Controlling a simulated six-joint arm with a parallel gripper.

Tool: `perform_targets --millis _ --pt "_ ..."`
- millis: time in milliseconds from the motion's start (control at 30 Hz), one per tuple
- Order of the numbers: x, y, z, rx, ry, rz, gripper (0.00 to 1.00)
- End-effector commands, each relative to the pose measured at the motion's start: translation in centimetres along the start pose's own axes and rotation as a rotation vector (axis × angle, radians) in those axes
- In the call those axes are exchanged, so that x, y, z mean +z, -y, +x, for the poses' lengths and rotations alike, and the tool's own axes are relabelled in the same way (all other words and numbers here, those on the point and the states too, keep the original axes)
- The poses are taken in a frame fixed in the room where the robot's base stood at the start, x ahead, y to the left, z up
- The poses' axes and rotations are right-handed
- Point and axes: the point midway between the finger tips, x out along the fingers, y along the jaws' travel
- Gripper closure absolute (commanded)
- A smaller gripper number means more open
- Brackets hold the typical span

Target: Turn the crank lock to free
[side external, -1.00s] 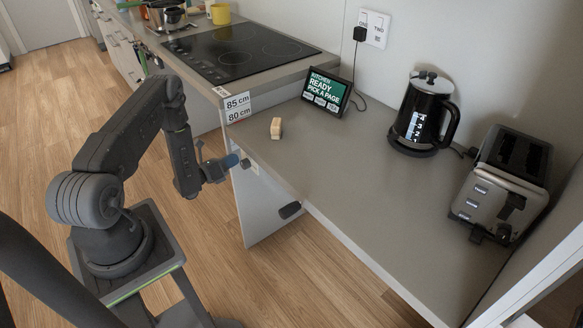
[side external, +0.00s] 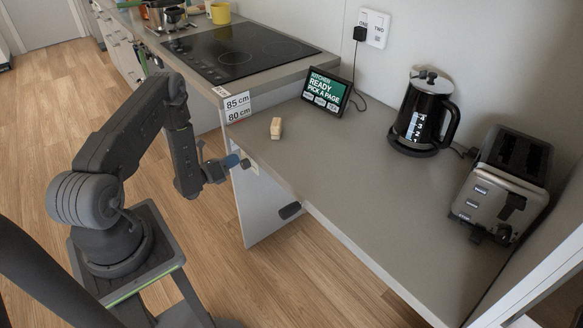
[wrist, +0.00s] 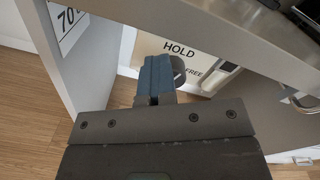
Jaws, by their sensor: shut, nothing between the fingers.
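In the wrist view, a pale plate (wrist: 150,48) marked HOLD and FREE sits under the counter edge. A grey rounded knob (wrist: 179,70) shows at the plate, just behind and right of my blue fingers. My gripper (wrist: 155,78) is shut and empty, its fingertips in front of the plate. They hide part of the knob, so I cannot tell whether they touch it or which word it points to. In the side view my gripper (side external: 233,160) is close beside the small dark knob (side external: 245,163) at the counter's front corner.
A dark oval handle (side external: 290,210) sticks out below the counter edge, right of my gripper. The counter (side external: 330,190) bears a small wooden block (side external: 276,128), a tablet (side external: 326,92), a kettle (side external: 424,115) and a toaster (side external: 503,185). Its middle is clear.

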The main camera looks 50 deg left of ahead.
Motion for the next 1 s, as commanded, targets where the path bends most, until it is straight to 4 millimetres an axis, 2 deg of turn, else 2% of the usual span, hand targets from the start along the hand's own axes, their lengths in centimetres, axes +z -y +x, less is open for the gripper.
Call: perform_targets --millis 33,300,1000 --pt "0.3 1.4 1.4 -0.059 0.001 0.012 1.0" --pt "0.3 2.1 1.3 -0.06 0.005 0.011 1.0" --pt "0.5 2.5 1.3 -0.06 0.006 0.01 1.0"
